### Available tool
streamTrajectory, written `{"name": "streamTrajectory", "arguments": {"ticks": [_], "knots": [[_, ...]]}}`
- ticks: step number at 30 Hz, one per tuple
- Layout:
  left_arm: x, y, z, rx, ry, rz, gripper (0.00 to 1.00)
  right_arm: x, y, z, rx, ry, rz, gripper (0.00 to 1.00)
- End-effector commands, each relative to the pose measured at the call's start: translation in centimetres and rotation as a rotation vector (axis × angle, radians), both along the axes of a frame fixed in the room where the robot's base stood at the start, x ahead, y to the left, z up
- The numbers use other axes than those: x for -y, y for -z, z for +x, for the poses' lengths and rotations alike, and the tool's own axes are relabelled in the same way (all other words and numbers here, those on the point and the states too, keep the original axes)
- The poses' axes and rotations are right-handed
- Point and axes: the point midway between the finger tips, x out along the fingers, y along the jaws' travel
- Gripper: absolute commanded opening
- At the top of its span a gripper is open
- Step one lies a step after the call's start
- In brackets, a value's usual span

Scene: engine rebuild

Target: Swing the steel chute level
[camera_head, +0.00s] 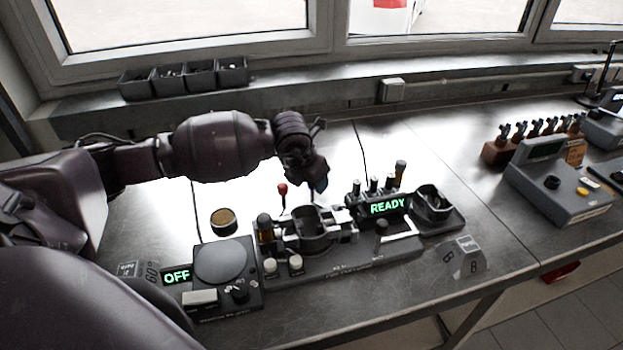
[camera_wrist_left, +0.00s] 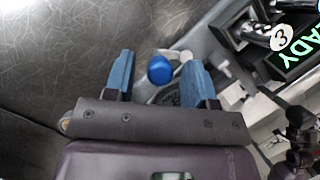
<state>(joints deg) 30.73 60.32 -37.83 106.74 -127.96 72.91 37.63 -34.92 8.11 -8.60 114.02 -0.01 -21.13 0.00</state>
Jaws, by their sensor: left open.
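My left gripper (camera_head: 318,190) comes down from above, over the back of the fixture in the middle of the bench. In the left wrist view its two blue fingers are apart (camera_wrist_left: 160,80). A blue round knob (camera_wrist_left: 160,68) shows between the fingertips, and I cannot tell whether they touch it. A pale, bent metal piece (camera_head: 401,231) sits at the fixture's right front. I cannot tell for sure whether it is the steel chute or how level it is. My right gripper is not in view.
A lever with a red knob (camera_head: 283,189) stands left of the gripper. A READY display (camera_head: 388,206) is to the right, and an OFF display (camera_head: 177,276) is at the left front beside a round plate (camera_head: 221,262). A round tin (camera_head: 223,221) stands behind it.

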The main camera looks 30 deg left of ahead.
Motion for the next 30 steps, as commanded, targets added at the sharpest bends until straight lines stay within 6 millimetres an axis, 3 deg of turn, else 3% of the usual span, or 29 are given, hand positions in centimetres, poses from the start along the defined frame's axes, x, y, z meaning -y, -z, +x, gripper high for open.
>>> {"name": "streamTrajectory", "arguments": {"ticks": [8, 21, 30], "knots": [[-0.1, -1.2, -0.4, 0.002, 0.001, 0.001, 0.51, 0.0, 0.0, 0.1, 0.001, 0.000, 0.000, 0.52], [-0.4, -8.0, -3.3, 0.002, 0.001, 0.001, 0.51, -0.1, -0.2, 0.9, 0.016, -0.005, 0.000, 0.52], [-0.4, -9.9, -4.1, 0.000, 0.000, 0.000, 0.51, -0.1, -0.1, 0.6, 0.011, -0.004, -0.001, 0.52]]}}
